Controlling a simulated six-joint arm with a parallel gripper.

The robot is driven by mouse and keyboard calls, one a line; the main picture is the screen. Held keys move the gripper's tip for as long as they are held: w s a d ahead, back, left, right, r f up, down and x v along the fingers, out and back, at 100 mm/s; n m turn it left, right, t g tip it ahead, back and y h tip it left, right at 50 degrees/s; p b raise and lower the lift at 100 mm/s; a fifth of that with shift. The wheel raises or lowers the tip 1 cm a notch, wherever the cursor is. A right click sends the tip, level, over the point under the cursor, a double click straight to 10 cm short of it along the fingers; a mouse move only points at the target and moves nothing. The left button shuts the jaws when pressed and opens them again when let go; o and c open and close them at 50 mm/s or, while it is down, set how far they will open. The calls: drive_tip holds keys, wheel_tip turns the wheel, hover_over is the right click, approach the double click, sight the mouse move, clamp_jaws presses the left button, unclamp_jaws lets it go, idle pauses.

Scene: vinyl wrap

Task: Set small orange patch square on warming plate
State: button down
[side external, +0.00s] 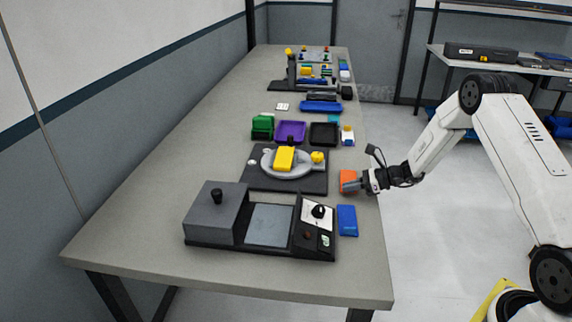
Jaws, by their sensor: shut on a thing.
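My gripper (357,184) reaches in from the right at the table's right edge. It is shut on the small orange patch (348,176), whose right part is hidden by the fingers. I cannot tell whether the patch touches the table. The warming plate (270,225) is a flat grey square in the black device at the near end of the table, left of and nearer than my gripper. Its visible surface is bare.
A grey block with a black knob (214,210) stands left of the plate, and a dial panel (316,215) right of it. A blue block (347,220) lies near the right edge. A round grey stand with a yellow block (285,158) is behind. Trays (290,131) stand farther back.

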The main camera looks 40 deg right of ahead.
drive_tip(key=shift+f, duration=0.25)
drive_tip(key=shift+f, duration=0.2)
drive_tip(key=c, duration=0.8)
unclamp_jaws()
drive_tip(key=shift+d, duration=0.1)
drive_tip(key=shift+v, duration=3.85)
drive_tip(key=shift+f, duration=0.1)
